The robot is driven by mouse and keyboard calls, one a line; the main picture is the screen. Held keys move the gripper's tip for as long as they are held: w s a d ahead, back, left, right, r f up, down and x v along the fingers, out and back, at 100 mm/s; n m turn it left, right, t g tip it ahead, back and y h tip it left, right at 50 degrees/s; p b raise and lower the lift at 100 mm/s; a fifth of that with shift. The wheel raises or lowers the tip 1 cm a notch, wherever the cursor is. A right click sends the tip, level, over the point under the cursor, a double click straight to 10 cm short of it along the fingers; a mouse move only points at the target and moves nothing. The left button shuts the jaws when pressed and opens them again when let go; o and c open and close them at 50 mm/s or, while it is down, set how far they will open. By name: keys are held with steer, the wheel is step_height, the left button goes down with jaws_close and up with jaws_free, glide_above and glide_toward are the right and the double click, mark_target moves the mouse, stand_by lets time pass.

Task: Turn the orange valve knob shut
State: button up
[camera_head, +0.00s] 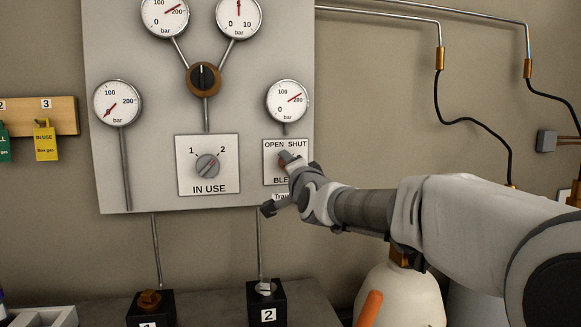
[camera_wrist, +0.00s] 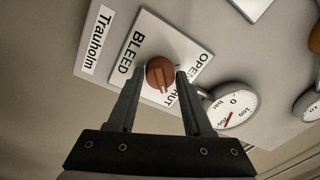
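The orange-brown knob (camera_wrist: 160,74) sits on a white plate (camera_wrist: 196,46) lettered OPEN, SHUT and BLEED. In the wrist view, its pale mark points down, roughly toward the SHUT side. In the head view, the plate (camera_head: 302,149) is at the panel's lower right, and my gripper (camera_head: 286,160) hides most of the knob. In the wrist view, my gripper (camera_wrist: 160,78) is open, with one fingertip on each side of the knob. A narrow gap seems to show beside it; I cannot tell whether either finger touches.
The grey panel (camera_head: 110,190) also carries an IN USE selector (camera_head: 207,166), a brown-ringed black knob (camera_head: 203,79) and several gauges. Below stand black blocks, one marked 2 (camera_head: 268,315), with a white bottle (camera_head: 400,300) under my arm. Tags (camera_head: 45,140) hang at left.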

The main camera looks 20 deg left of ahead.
steer(key=o, duration=0.3)
steer(key=b+v, duration=1.1)
steer(key=v, duration=0.6)
steer(key=shift+s, duration=0.2)
steer(key=shift+d, duration=0.15)
